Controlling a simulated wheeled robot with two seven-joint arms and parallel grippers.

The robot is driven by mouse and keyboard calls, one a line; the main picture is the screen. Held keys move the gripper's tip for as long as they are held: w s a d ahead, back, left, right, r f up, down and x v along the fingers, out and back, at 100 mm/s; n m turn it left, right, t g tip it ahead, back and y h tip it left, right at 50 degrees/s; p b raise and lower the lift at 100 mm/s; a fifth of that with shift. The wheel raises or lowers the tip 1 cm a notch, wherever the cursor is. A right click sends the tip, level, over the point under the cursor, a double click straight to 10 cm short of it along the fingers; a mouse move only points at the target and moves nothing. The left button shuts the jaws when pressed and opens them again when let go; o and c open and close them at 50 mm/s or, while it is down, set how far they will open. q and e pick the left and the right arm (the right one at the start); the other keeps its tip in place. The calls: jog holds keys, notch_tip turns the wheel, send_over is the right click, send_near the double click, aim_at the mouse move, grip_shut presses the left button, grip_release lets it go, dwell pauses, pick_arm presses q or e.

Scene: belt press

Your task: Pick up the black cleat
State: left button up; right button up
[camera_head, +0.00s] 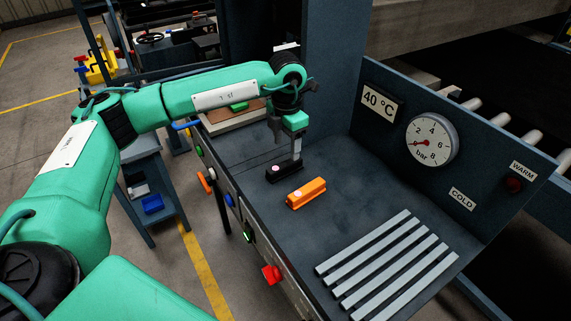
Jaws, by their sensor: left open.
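The black cleat (285,174) is a short dark block with a pale pink spot on top. It lies on the dark bench top (345,180) near its front left edge. My left gripper (296,158) points down from the green arm, with its fingers right over the back right part of the black cleat. It is open. I cannot tell from this view whether the fingers touch the cleat or straddle it. My right gripper is not in view.
An orange cleat (306,193) lies just right of the black one. Several grey slats (385,265) lie at the front right. A panel with a pressure gauge (432,140) stands behind. A wooden tray (230,117) with a green piece (238,107) is at the left end. The bench middle is clear.

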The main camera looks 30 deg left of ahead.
aim_at(285, 164)
pick_arm(q)
notch_tip(285, 164, down, 2)
jog(key=shift+f, duration=0.2)
jog(key=shift+a+f+p, duration=0.15)
jog(key=shift+f+p, duration=0.7)
notch_tip(285, 164, down, 3)
jog(key=shift+a+f+p, duration=0.15)
jog(key=shift+f+p, duration=0.05)
jog(key=shift+p, duration=0.55)
jog(key=shift+w+f, duration=0.1)
jog(key=shift+f, duration=0.25)
jog(key=c, duration=0.9)
jog(key=shift+c, duration=1.2)
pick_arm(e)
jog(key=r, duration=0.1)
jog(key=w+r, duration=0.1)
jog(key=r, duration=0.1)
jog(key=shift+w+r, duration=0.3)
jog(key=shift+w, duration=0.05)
pick_arm(q)
jog(key=shift+r, duration=0.1)
